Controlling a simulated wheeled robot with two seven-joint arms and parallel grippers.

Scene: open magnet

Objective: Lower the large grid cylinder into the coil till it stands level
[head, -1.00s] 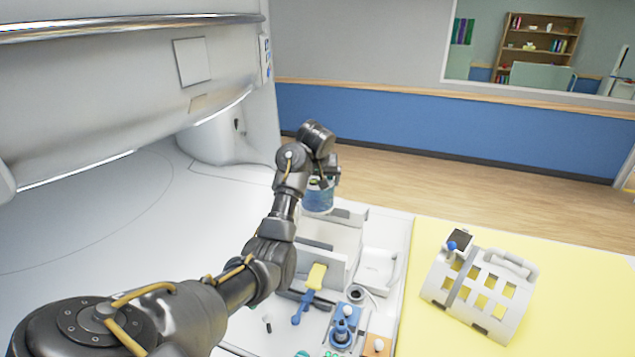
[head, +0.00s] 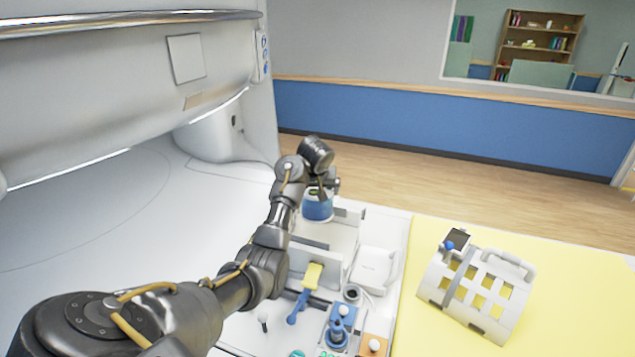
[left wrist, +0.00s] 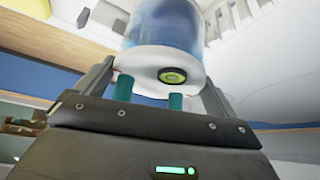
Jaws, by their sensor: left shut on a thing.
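The large grid cylinder (head: 318,209) is blue with a pale rim. It hangs over or in the far end of the white coil base (head: 340,240); whether it touches is hidden. In the left wrist view the cylinder (left wrist: 165,30) fills the top, with a white end cap, a round green level vial (left wrist: 173,76) and two teal posts. My left gripper (head: 321,190) is shut on the cylinder at its top end; its fingers also show in the left wrist view (left wrist: 155,88). The vial's bubble is too small to read. My right gripper is not in view.
A white slotted cage (head: 475,290) lies on the yellow mat (head: 580,290) at the right. A yellow-and-blue clamp (head: 307,290), a blue holder (head: 338,335) and a white box (head: 375,268) stand near the coil base. The white scanner (head: 90,100) rises at the left.

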